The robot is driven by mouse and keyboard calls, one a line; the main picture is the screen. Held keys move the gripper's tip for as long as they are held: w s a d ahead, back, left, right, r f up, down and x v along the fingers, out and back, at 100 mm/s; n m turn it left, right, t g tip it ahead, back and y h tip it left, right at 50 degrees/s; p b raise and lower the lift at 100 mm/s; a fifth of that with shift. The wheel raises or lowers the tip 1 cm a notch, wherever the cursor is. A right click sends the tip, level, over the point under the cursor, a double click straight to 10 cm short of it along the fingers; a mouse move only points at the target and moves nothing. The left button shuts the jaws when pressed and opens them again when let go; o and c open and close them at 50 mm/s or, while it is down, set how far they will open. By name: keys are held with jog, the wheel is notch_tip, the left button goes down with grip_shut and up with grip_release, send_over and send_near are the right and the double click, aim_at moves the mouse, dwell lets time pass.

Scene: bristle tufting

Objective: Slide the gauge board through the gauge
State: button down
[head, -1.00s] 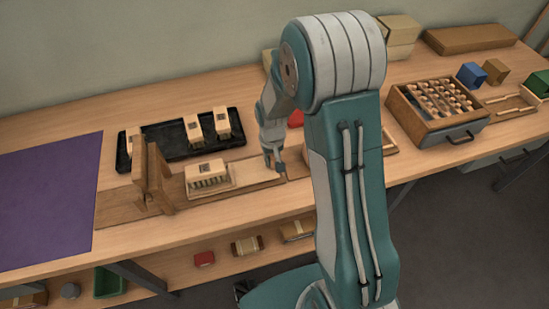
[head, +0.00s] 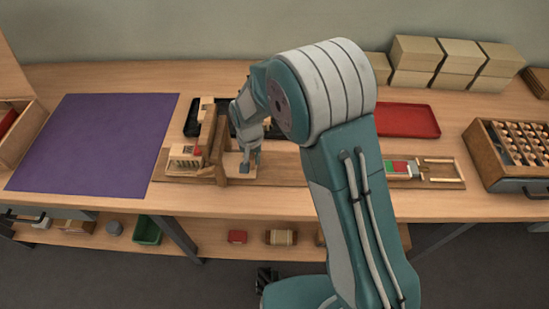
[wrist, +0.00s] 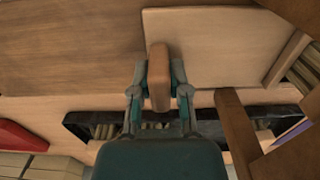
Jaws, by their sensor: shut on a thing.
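The gauge (head: 212,140) is an upright brown wooden frame on a long wooden base. The pale gauge board (head: 236,161) lies flat on that base and reaches under the frame. A pale brush block with bristle tufts (head: 183,153) is on the left side of the frame. My gripper (head: 250,165) is just right of the frame. In the wrist view my gripper (wrist: 159,75) is shut on a brown rounded knob (wrist: 158,78) at the end of the gauge board (wrist: 215,45). A small red patch shows by the frame; I cannot tell what it is.
A black tray (head: 190,125) stands behind the gauge, partly hidden. A purple mat (head: 95,140) lies to the left. A red tray (head: 408,119) and a wooden rack (head: 490,155) are to the right. My arm hides part of the bench.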

aim_at(240, 159)
jog(key=shift+a+f, duration=0.15)
jog(key=shift+a, duration=1.55)
jog(key=c, duration=0.6)
grip_release()
notch_tip(240, 159, up, 12)
jog(key=shift+a, duration=0.1)
